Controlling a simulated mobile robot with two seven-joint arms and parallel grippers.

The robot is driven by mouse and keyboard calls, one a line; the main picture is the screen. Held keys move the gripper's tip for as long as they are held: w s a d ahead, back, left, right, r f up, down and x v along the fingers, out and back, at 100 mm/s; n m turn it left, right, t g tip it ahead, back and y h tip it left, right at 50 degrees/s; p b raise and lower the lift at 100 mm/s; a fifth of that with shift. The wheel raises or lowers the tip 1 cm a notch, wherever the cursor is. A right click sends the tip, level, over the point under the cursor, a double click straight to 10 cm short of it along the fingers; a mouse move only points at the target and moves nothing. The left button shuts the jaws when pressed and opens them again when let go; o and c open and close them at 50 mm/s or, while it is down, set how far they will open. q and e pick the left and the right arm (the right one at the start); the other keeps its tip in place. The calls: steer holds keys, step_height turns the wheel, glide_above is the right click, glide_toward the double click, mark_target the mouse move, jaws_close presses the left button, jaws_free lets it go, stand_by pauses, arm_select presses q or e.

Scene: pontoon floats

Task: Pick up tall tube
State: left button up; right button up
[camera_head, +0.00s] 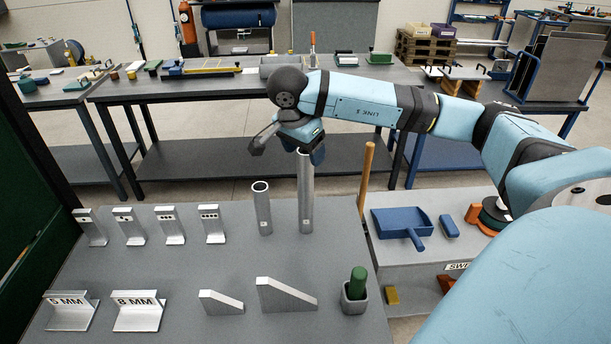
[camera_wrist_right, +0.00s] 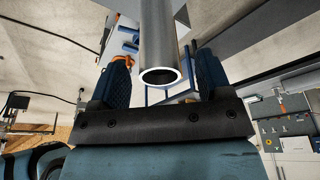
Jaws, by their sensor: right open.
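The tall tube (camera_head: 305,195) is a grey metal pipe standing upright on the grey table, right of a shorter tube (camera_head: 262,208). My right gripper (camera_head: 303,150) is at the tall tube's upper end and hides its top in the head view. In the right wrist view, the tall tube (camera_wrist_right: 160,40) shows its open round end between the two blue finger pads of the right gripper (camera_wrist_right: 162,80). The fingers are open, with gaps visible on both sides of the tube. My left gripper is out of view.
Several metal brackets (camera_head: 130,227) stand at the table's left. Two wedges (camera_head: 285,296) and a cup with a green peg (camera_head: 355,290) are in front. A wooden stick (camera_head: 366,180) and a blue dustpan (camera_head: 401,224) are to the right.

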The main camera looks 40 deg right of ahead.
steer(key=x, duration=0.3)
steer(key=shift+s+d+f, duration=0.1)
steer(key=shift+d+f, duration=0.05)
steer(key=shift+f, duration=0.05)
steer(key=shift+c, duration=0.2)
jaws_close()
